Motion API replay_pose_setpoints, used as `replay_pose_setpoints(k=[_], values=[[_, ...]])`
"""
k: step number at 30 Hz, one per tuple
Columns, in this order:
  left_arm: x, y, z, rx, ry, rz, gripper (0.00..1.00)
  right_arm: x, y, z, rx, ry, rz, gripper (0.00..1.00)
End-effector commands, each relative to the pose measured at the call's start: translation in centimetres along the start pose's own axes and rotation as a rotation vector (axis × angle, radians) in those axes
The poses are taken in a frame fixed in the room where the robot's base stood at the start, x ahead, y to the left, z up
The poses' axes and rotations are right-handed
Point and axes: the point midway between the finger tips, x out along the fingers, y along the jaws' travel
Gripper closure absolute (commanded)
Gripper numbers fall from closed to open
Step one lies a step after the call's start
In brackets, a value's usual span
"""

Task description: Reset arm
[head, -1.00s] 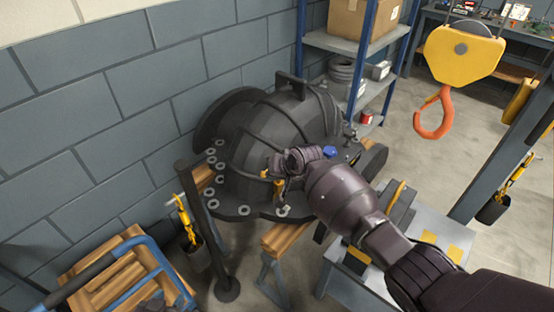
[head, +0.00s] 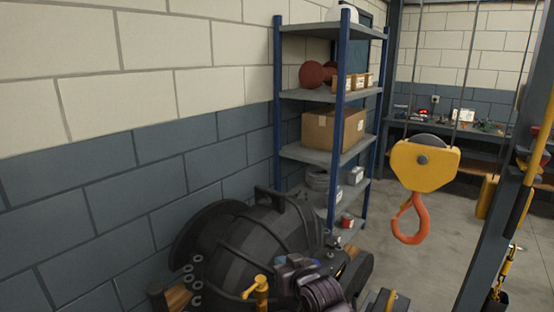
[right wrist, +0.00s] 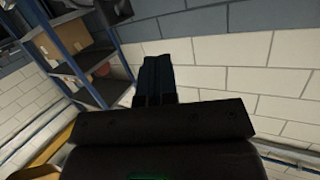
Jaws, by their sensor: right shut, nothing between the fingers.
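The dark, ribbed, dome-shaped casing (head: 245,245) stands against the wall at the bottom of the head view, with a row of grey nuts or washers along its flange. My right gripper (head: 292,263) is in front of the casing, low in the picture, partly merged with it by its dark colour. In the right wrist view its fingers (right wrist: 156,78) are shut with nothing between them, with the wall and shelf behind. I cannot tell whether it touches the casing. My left gripper is not in view.
A yellow crane block (head: 425,165) with an orange hook (head: 410,220) hangs at the right. A blue-post shelf (head: 340,98) holding boxes stands behind the casing. A yellow fitting (head: 257,290) is left of my right arm. Open floor (head: 415,265) shows at the right.

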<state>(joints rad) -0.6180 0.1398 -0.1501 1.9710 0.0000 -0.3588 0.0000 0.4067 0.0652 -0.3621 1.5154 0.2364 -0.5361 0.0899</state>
Motion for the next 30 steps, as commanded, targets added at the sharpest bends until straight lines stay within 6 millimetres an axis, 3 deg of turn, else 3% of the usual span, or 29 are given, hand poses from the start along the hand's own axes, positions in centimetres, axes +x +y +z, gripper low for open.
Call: replay_pose_setpoints(k=[6,15,22,27,30], values=[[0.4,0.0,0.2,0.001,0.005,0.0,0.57,-6.8,4.5,4.7,-0.041,0.074,0.125,1.0],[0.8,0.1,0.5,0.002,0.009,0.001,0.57,-16.9,9.0,12.3,-0.078,0.058,0.294,1.0],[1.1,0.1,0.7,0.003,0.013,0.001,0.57,-25.2,10.8,19.4,-0.068,-0.045,0.401,1.0],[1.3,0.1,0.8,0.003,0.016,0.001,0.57,-31.0,10.9,25.3,-0.034,-0.16,0.454,1.0],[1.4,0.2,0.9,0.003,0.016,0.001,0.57,-33.5,10.5,28.3,-0.014,-0.222,0.47,1.0]])
